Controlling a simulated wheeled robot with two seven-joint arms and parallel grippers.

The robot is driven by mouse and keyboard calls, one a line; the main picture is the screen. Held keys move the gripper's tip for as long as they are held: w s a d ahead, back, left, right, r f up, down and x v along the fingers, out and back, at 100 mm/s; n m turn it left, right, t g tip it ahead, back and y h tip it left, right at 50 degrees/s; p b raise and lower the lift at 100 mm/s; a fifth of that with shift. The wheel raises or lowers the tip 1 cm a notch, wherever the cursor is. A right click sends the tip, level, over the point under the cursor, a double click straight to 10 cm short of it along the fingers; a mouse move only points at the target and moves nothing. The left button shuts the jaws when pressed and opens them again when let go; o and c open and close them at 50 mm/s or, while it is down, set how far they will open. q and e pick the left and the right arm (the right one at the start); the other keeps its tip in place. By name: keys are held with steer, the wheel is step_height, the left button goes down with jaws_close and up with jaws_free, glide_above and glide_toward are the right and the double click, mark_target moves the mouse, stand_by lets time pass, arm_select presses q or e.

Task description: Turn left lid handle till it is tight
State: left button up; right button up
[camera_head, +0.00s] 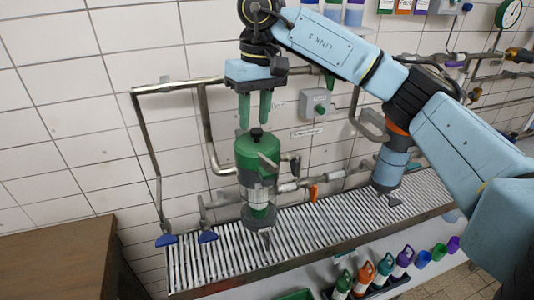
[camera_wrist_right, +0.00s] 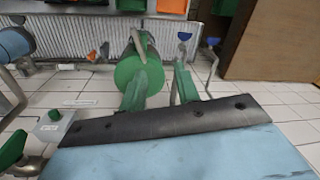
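The left vessel (camera_head: 250,150) stands upright on the slatted drain. It has a green upper body, a black knob (camera_head: 257,133) on top and a grey lever (camera_head: 267,160) at its side; I cannot tell which part is the lid handle. My right gripper (camera_head: 255,109) points down just above the knob, its two green fingers apart with nothing between them. In the right wrist view the open fingers (camera_wrist_right: 160,88) show in front of the green vessel (camera_wrist_right: 138,72), with a grey handle (camera_wrist_right: 140,42) beyond. Contact is not visible. My left gripper is not in view.
A blue vessel (camera_head: 390,165) stands to the right, partly behind my right arm. Pipes run along the tiled wall, with a grey box (camera_head: 316,104) on it. Blue-handled levers (camera_head: 166,240) are left of the green vessel. A brown cabinet (camera_head: 55,262) stands at the lower left.

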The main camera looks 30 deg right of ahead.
mark_target(267, 159)
steer(key=shift+h, duration=0.6)
steer(key=d+f, duration=0.1)
steer(key=f, duration=0.3)
steer(key=f+p, duration=0.1)
steer(key=f, duration=0.3)
steer(key=d+f+p, duration=0.1)
steer(key=f, duration=0.2)
steer(key=shift+s+d+f, duration=0.15)
steer(key=shift+d+f, duration=0.15)
steer(key=shift+f, duration=0.1)
steer(key=shift+c, duration=0.3)
jaws_close()
